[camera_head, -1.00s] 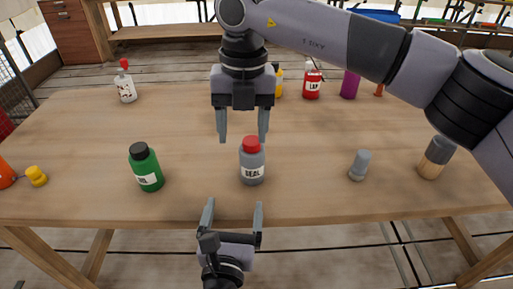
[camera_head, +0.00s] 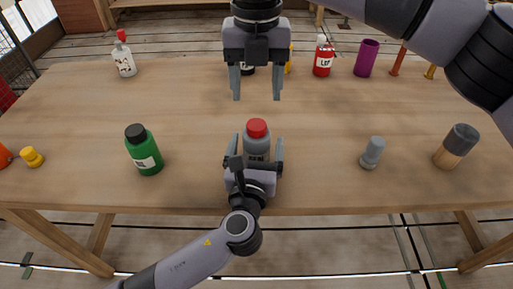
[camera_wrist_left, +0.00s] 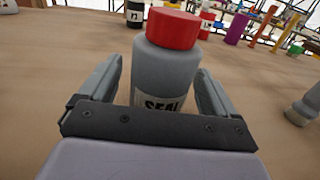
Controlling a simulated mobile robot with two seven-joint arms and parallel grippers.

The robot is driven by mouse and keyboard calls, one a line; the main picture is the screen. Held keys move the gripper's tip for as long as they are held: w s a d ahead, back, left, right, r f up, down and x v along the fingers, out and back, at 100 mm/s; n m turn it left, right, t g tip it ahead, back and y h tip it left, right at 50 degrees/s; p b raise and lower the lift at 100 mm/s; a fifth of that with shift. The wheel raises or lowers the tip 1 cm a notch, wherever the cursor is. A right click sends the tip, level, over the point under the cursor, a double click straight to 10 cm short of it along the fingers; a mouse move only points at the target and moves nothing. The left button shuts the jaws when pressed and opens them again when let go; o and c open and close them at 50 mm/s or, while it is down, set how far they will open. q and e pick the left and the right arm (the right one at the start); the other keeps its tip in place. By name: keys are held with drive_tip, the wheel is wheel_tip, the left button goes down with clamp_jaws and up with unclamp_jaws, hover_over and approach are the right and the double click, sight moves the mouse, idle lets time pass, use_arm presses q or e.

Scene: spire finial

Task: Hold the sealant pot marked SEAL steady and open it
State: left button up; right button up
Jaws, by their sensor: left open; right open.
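The sealant pot (camera_head: 257,143) is a grey bottle with a red cap (camera_head: 257,127) and stands upright on the table. In the left wrist view the pot (camera_wrist_left: 164,70) shows part of its SEAL label, and its red cap (camera_wrist_left: 173,29) is on. My left gripper (camera_head: 257,147) is open, with one finger on each side of the pot's body. Gaps show beside the fingers, so I see no grip. My right gripper (camera_head: 257,97) is open and empty, pointing down above and behind the red cap. The lower part of the label is hidden by my left gripper.
A green bottle (camera_head: 145,150) stands to the left, a grey peg-like piece (camera_head: 372,153) and a wood-and-grey cylinder (camera_head: 456,147) to the right. A white bottle (camera_head: 124,58), a red bottle (camera_head: 323,59) and a purple cup (camera_head: 367,58) stand at the back. The table (camera_head: 195,110) is clear between.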

sight(256, 124)
use_arm(q)
drive_tip(key=shift+w, duration=0.1)
clamp_jaws()
use_arm(e)
drive_tip(key=m, duration=1)
drive_tip(key=shift+m, duration=0.3)
drive_tip(key=m, duration=0.2)
drive_tip(key=shift+f+m, duration=0.1)
drive_tip(key=shift+m, duration=0.3)
drive_tip(key=shift+f, duration=3.95)
